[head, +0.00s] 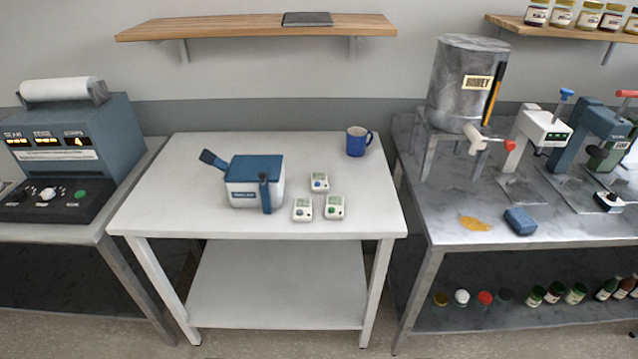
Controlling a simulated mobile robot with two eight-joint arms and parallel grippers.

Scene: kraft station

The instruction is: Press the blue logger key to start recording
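Three small white handheld devices with grey screens lie close together on the white table. The rear one (319,178) has a round blue key (318,184) on its face. The front left one (302,205) and the front right one (334,203) also have small keys. The front right one's key looks green; the front left one's key colour is too small to tell. The screens' text is too small to read. Neither of my grippers shows in the head view, and nothing covers the devices.
A white box with a blue lid and blue handles (243,199) stands left of the devices. A blue mug (357,144) stands behind them to the right. The table's front (200,222) is clear. A machine (70,130) stands left; a honey tank (455,85) stands on the right bench.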

